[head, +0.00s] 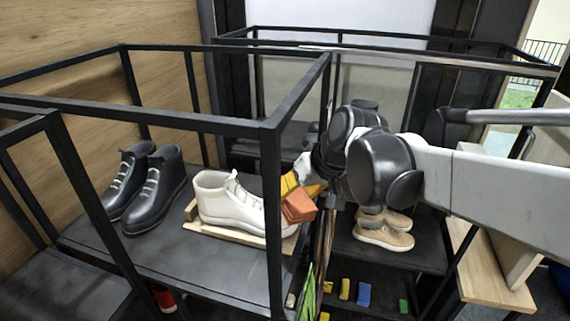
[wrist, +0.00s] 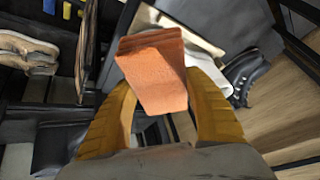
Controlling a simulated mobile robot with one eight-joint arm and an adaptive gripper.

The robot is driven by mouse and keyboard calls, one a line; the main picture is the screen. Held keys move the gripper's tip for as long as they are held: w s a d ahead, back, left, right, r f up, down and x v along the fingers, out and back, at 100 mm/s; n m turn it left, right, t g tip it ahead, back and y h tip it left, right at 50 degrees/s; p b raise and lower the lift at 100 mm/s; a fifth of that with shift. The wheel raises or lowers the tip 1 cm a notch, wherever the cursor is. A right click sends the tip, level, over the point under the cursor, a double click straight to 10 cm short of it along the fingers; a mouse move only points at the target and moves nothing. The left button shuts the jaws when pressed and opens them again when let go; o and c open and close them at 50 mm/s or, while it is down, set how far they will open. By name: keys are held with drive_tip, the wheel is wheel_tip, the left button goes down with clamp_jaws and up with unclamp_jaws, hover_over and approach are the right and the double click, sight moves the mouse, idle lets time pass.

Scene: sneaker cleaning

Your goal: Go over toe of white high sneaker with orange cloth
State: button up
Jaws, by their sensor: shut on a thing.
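The white high sneaker (head: 229,200) stands on a light wooden board (head: 236,232) on the dark shelf, its toe pointing right in the head view. My gripper (head: 299,195) is at the toe end, with its yellow fingers shut on the orange cloth (head: 299,207). The folded cloth fills the middle of the wrist view (wrist: 153,75) between the two yellow fingers. It overlaps the toe in the head view; whether it touches the toe I cannot tell. In the wrist view the cloth hides much of the white sneaker (wrist: 208,70) behind it.
Black boots (head: 150,188) stand left of the sneaker. A black frame post (head: 272,225) rises in front of the toe. Tan sneakers (head: 382,232) sit on a shelf to the right, with small yellow, blue and green blocks (head: 363,294) below. Bare shelf lies in front of the board.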

drive_tip(key=shift+a+f+b, duration=0.2)
drive_tip(key=shift+f+b, duration=0.4)
drive_tip(key=shift+f, duration=0.15)
drive_tip(key=shift+w+a+f+b, duration=0.1)
drive_tip(key=shift+a+f+b, duration=0.15)
drive_tip(key=shift+f+b, duration=0.7)
drive_tip(key=shift+w+a+f+b, duration=0.1)
drive_tip(key=shift+a+f+b, duration=0.15)
drive_tip(key=shift+f+b, duration=0.65)
drive_tip(key=shift+a+f+b, duration=0.2)
drive_tip(key=shift+f+b, duration=0.1)
drive_tip(key=shift+f, duration=0.75)
drive_tip(key=shift+w+d+b, duration=0.3)
drive_tip(key=shift+w+d, duration=0.1)
drive_tip(key=shift+w, duration=0.9)
drive_tip(key=shift+w+d+b, duration=0.35)
drive_tip(key=shift+w+d, duration=0.05)
drive_tip(key=shift+w, duration=0.95)
drive_tip(key=shift+w+d+b, duration=0.3)
drive_tip(key=shift+w+d, duration=0.1)
drive_tip(key=shift+w, duration=0.9)
drive_tip(key=shift+s+a, duration=0.4)
drive_tip(key=shift+s, duration=0.95)
drive_tip(key=shift+s+a, duration=0.4)
drive_tip(key=shift+s, duration=0.95)
drive_tip(key=shift+s+a, duration=0.4)
drive_tip(key=shift+s, duration=0.95)
drive_tip(key=shift+w, duration=0.15)
